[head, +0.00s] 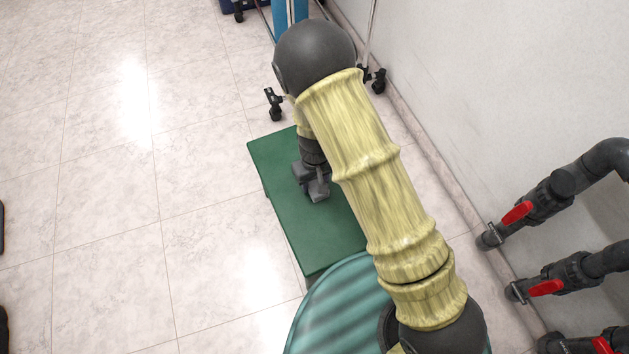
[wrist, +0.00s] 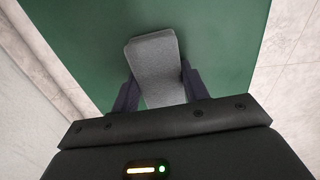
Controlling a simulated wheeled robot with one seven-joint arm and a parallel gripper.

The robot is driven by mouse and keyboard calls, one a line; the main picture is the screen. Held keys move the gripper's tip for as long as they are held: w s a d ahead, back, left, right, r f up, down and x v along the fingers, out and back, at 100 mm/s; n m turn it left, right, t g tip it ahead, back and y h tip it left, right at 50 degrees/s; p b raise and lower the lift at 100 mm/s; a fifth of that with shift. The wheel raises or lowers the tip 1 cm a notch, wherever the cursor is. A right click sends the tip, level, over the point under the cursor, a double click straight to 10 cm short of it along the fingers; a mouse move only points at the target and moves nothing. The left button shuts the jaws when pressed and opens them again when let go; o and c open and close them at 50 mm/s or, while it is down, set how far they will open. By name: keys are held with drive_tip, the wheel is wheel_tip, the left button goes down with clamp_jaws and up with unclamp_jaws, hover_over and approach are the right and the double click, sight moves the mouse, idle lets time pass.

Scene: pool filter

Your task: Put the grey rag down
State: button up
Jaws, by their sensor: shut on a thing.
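The grey rag (wrist: 153,52) is a folded, flat-looking grey piece held between the two dark fingers of my gripper (wrist: 158,76) in the wrist view. My gripper is shut on it. The rag's near end is hidden behind the gripper body. Under it lies the green top (wrist: 225,35), which is also seen in the head view (head: 285,215). In the head view my gripper (head: 314,186) is over the middle of the green top, partly hidden by my arm. I cannot tell whether the rag touches the green surface.
A ribbed teal round thing (head: 325,310) stands close to the near end of the green top. Dark pipes with red-handled valves (head: 517,213) run along the wall at the right. A blue post (head: 290,12) stands beyond. The tiled floor at left (head: 110,200) is mostly clear.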

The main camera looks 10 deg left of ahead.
sight(314, 182)
drive_tip(key=shift+f, duration=0.1)
drive_tip(key=o, duration=0.9)
wheel_tip(314, 182, up, 12)
drive_tip(key=p, duration=0.6)
drive_tip(key=shift+a, duration=0.1)
drive_tip(key=s+d+r+m+t, duration=0.1)
drive_tip(key=s+d+r+m, duration=0.1)
drive_tip(key=d+r, duration=0.4)
drive_tip(key=s+d+r+m, duration=0.2)
drive_tip(key=d+r, duration=0.4)
drive_tip(key=d, duration=0.5)
drive_tip(key=s+d+r+m+t, duration=0.1)
drive_tip(key=s+d+r+m, duration=0.1)
drive_tip(key=d+r, duration=0.4)
drive_tip(key=shift+s+d+r+m+t, duration=0.2)
drive_tip(key=shift+d+m, duration=0.15)
drive_tip(key=shift+d, duration=0.25)
drive_tip(key=shift+s+d+r+m+t, duration=0.1)
drive_tip(key=shift+s+d+r+m, duration=0.1)
drive_tip(key=shift+d+m, duration=0.3)
